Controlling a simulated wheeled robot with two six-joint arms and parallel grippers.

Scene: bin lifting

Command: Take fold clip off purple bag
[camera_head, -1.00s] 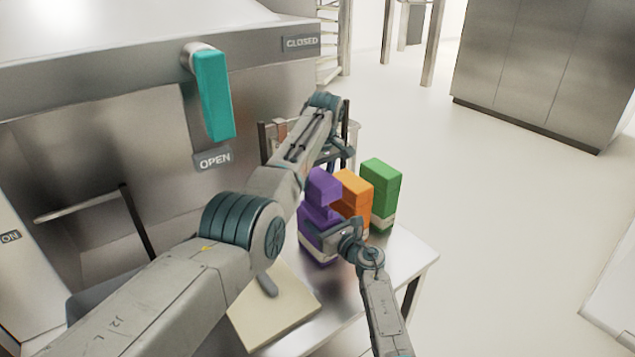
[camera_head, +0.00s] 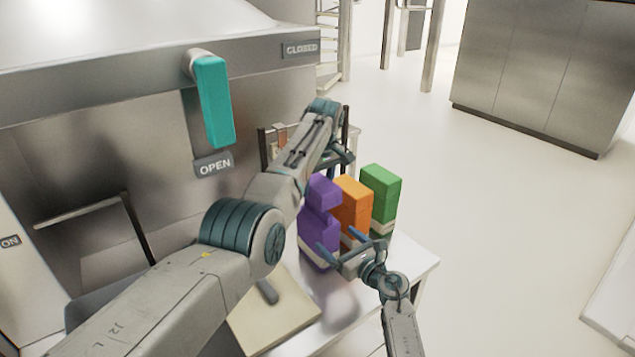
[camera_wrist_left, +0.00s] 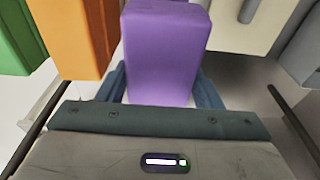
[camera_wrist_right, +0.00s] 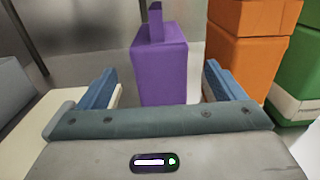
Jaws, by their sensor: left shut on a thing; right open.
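The purple bag (camera_head: 318,238) stands on the steel table, with a narrower purple upper part (camera_head: 322,188) above its body. In the right wrist view the bag (camera_wrist_right: 160,82) has a thin upright purple piece (camera_wrist_right: 156,22) on top. I cannot tell the fold clip apart from the folded top. My left gripper (camera_head: 337,158) reaches in from above, behind the bag. In the left wrist view it is shut on a purple block (camera_wrist_left: 165,50), the bag's upper part. My right gripper (camera_head: 336,240) is open and empty, in front of the bag, its fingers spread to either side.
The orange bag (camera_head: 352,204) and green bag (camera_head: 380,199) stand close on the right. A pale board (camera_head: 275,318) lies on the table (camera_head: 408,262) to the left. A steel machine with a teal handle (camera_head: 215,103) stands behind. Open floor lies right.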

